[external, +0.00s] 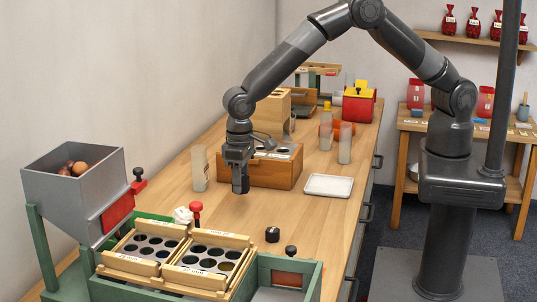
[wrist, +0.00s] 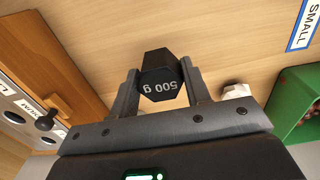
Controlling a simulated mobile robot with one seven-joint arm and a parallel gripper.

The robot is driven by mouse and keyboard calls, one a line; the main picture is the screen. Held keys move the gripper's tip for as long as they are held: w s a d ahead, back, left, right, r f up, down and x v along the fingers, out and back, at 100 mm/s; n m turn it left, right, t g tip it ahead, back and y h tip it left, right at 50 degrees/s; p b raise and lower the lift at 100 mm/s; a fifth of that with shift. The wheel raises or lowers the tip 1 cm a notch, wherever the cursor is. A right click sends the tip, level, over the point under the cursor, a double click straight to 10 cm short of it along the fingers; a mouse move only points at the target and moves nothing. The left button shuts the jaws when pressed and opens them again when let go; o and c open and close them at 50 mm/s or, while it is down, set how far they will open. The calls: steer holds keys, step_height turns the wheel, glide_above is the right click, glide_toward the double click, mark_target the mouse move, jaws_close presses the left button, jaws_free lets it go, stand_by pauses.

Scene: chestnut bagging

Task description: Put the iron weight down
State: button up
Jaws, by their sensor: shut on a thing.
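The iron weight (wrist: 160,76), a black six-sided block marked "500 g", is between the two fingers of my gripper (wrist: 160,92) in the wrist view. The fingers are shut on its sides. In the external view my gripper (external: 240,183) points down over the wooden workbench (external: 235,212), in front of the wooden box with dark-holed plates. The weight is hard to make out there against the dark fingers. It looks to be held above the bench, but the exact gap cannot be told.
A wooden box (external: 262,173) stands behind my gripper, with a white tray (external: 328,186) to its right. A small black object (external: 272,234) is on the bench nearer the camera. Wooden sorting trays (external: 208,262) and a grey hopper (external: 75,198) stand at front left.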

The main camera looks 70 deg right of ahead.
steer(key=r, duration=0.1)
steer(key=d+r, duration=0.1)
steer(key=r, duration=0.2)
steer(key=shift+s+d+r, duration=0.15)
steer(key=shift+s+d, duration=0.1)
steer(key=shift+s, duration=0.15)
steer(key=s+d+r, duration=0.1)
steer(key=s+d, duration=0.9)
steer(key=d, duration=0.2)
glide_above(287, 214)
step_height(287, 214, down, 7)
steer(key=shift+w+d, duration=0.15)
steer(key=shift+f, duration=2)
steer(key=shift+f, duration=0.15)
steer(key=o, duration=1.4)
steer(key=shift+c, duration=0.2)
